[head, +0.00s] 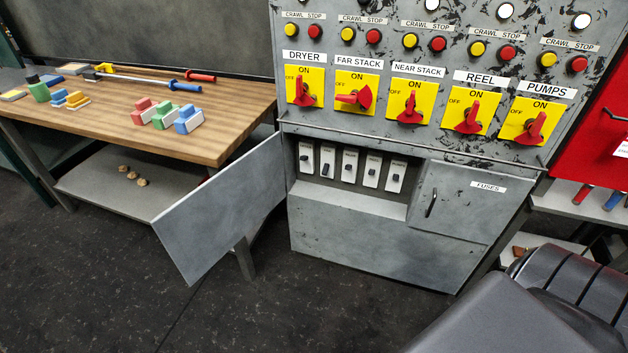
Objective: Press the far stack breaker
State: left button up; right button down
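A row of several white breakers sits in an open recess low in the grey cabinet. The second from the left (327,163) is under the FAR STACK column, but the breaker labels are too small to read surely. Each has a dark toggle, and I cannot tell tripped from set. Above, the FAR STACK switch (355,97) has its red handle turned sideways towards OFF. The DRYER (304,92), NEAR STACK (411,104), REEL (469,117) and PUMPS (532,127) handles stand roughly upright. Neither gripper is in view.
The recess door (222,210) hangs open to the left, jutting over the floor. The FUSES door (463,203) is shut. A wooden bench (220,130) with coloured blocks and tools stands left. A red panel (600,130) is at right. Dark floor in front of the cabinet is clear.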

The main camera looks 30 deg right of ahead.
aim_at(327, 166)
jog(key=u, duration=0.3)
jog(key=i, duration=1.2)
jog(key=z, duration=0.75)
